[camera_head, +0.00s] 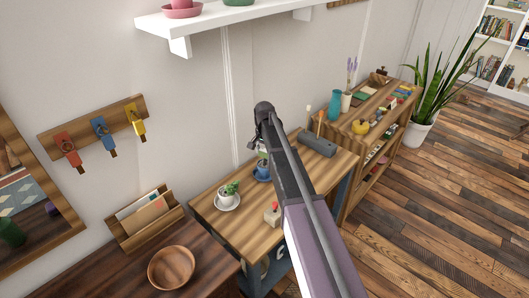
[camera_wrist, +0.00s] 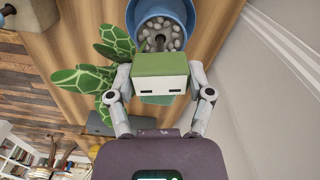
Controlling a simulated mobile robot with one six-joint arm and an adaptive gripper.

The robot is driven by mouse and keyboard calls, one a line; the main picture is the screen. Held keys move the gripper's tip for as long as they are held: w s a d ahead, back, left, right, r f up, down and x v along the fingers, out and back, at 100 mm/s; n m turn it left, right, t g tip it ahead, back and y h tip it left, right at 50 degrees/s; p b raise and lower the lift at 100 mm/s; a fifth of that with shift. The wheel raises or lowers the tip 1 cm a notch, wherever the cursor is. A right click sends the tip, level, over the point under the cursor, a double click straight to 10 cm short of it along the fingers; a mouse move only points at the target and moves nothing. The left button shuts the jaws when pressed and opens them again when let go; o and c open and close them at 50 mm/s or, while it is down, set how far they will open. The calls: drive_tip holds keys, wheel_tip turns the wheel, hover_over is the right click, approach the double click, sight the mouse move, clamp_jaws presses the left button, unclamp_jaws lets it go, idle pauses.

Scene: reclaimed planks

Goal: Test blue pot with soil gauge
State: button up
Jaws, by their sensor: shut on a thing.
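The blue pot (camera_head: 262,174) stands on the wooden table behind my arm, and the arm partly hides it. In the wrist view the blue pot (camera_wrist: 183,12) is at the top, filled with pale pebbles. The soil gauge (camera_wrist: 160,78) is a green and whitish block with two dark slots. My gripper (camera_wrist: 162,90) is shut on the gauge, one finger on each side. The gauge is over the pot, and a dark stem shows among the pebbles beyond it. I cannot tell how deep it sits. Patterned green leaves (camera_wrist: 92,80) are beside the gauge.
A white pot (camera_head: 227,198) with a small plant stands on a saucer to the left. A small beige block with a red top (camera_head: 272,214) is near the table front. A dark grey roll-shaped object (camera_head: 318,144) lies to the right. A white shelf (camera_head: 215,20) hangs above.

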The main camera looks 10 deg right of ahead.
drive_tip(key=shift+f+b, duration=0.3)
drive_tip(key=shift+f, duration=0.05)
drive_tip(key=o, duration=1.2)
drive_tip(key=shift+r, duration=0.2)
wheel_tip(320, 180, up, 9)
drive_tip(key=p, duration=0.9)
drive_tip(key=shift+r+p, duration=0.2)
drive_tip(key=shift+p, duration=0.25)
drive_tip(key=shift+r+p, duration=4.25)
drive_tip(key=shift+r, duration=0.05)
